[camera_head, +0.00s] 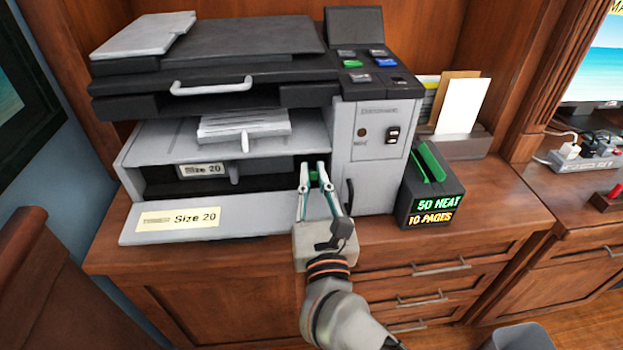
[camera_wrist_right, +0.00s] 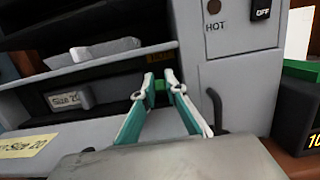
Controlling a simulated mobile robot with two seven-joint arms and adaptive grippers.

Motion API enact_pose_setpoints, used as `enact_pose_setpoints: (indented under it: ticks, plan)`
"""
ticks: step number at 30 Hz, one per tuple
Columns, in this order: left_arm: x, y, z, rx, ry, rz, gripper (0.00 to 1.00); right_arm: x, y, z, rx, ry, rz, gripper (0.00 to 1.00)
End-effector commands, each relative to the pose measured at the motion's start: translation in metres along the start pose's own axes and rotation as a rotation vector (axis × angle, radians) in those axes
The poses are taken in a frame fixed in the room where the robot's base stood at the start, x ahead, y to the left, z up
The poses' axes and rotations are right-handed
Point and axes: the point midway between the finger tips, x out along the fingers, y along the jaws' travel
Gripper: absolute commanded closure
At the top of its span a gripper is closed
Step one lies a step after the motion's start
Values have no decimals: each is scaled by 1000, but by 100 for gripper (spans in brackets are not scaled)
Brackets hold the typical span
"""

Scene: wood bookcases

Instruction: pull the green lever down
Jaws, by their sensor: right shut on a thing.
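The green lever (camera_head: 314,176) sits low inside the open front bay of the grey and black machine (camera_head: 366,140), near the right side of the bay. Only a small part of it shows between the fingers. My right gripper (camera_head: 313,168) reaches into the bay with its fingertips on either side of the lever, shut on it. In the right wrist view, the green lever (camera_wrist_right: 160,86) shows between the fingertips of the gripper (camera_wrist_right: 161,78). The fingers hide much of the lever. My left gripper is not in view.
A "Size 20" flap (camera_head: 190,219) lies open left of my right arm. A black vertical handle (camera_head: 348,196) is close right of the fingers. A black box with green slots (camera_head: 430,190) stands right of the machine. A paper holder (camera_head: 460,146) is behind it.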

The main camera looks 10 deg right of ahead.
Motion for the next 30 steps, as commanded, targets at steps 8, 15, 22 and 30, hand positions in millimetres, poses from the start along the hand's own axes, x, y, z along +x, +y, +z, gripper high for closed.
enact_pose_setpoints:
  ticks: [8, 15, 22, 30]
  plan:
    - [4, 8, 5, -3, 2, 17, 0, -3, 0, -9, 1, -47, 0, 100]
    - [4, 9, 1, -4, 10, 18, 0, -2, 0, -5, 0, -65, 0, 100]
    - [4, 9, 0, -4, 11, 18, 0, -2, 0, -4, 0, -66, 0, 100]
    - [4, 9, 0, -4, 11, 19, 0, -2, 0, -4, 0, -67, 0, 81]
